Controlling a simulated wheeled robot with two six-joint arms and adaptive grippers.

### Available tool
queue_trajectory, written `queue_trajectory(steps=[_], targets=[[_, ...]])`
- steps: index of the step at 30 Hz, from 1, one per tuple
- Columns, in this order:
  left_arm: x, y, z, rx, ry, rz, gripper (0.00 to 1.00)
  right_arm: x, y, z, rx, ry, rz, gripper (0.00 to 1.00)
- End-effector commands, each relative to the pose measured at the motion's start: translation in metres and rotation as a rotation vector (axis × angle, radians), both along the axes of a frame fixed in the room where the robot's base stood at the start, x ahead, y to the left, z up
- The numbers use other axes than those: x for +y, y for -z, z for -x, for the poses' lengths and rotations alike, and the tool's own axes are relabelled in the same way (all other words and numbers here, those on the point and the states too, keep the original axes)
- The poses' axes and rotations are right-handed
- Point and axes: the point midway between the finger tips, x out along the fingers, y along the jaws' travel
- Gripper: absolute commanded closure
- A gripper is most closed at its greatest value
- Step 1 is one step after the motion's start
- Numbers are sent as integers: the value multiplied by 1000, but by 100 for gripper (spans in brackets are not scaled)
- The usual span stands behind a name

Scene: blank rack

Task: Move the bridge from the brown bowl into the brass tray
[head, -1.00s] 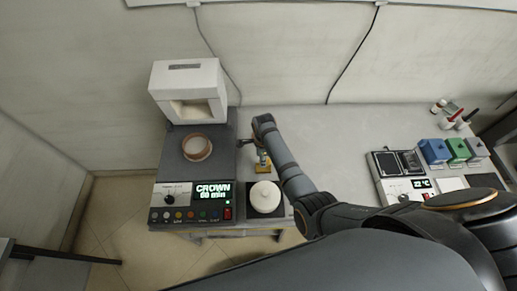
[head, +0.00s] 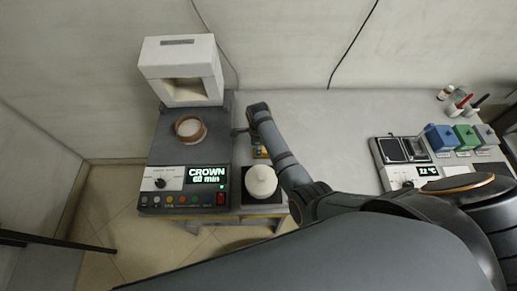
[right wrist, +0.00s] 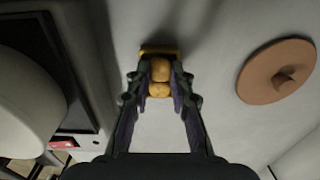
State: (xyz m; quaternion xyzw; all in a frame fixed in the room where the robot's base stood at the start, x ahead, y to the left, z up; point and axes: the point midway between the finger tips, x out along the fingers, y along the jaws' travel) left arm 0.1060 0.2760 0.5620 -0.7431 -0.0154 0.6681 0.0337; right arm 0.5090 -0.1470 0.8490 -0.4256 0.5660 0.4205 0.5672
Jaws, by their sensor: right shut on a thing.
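My right gripper (right wrist: 160,85) is shut on the bridge (right wrist: 160,78), a small amber-yellow lumpy piece between the fingertips in the right wrist view. The brass tray (right wrist: 158,48) shows as a yellow edge just behind the bridge there; the bridge hides most of it. I cannot tell whether the bridge touches the tray. In the head view the brass tray (head: 261,153) is mostly covered by my right arm, and the fingertips are hidden. The brown bowl (head: 190,128) stands on the dark furnace base at left, apart from the gripper. My left gripper is not in view.
A white furnace head (head: 180,70) stands behind the bowl, with a control panel (head: 183,190) in front. A white lidded pot (head: 261,181) is near the arm. A brown knobbed lid (right wrist: 277,70) lies right of the gripper. Coloured boxes (head: 462,138) stand at right; mid-table is clear.

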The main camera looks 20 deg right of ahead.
Motion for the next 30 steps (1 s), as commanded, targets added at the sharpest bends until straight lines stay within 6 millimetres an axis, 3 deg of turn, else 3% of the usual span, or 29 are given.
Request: queue_trajectory(steps=[4,11,12,16,30], targets=[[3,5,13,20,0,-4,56,2,13,6,12,-1,-7,100],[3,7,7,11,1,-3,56,3,18,6,10,-1,-8,100],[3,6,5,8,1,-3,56,3,18,6,11,-1,-8,73],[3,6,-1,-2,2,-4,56,3,18,6,10,-1,-9,56],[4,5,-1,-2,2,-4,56,3,15,5,9,-1,-8,56]])
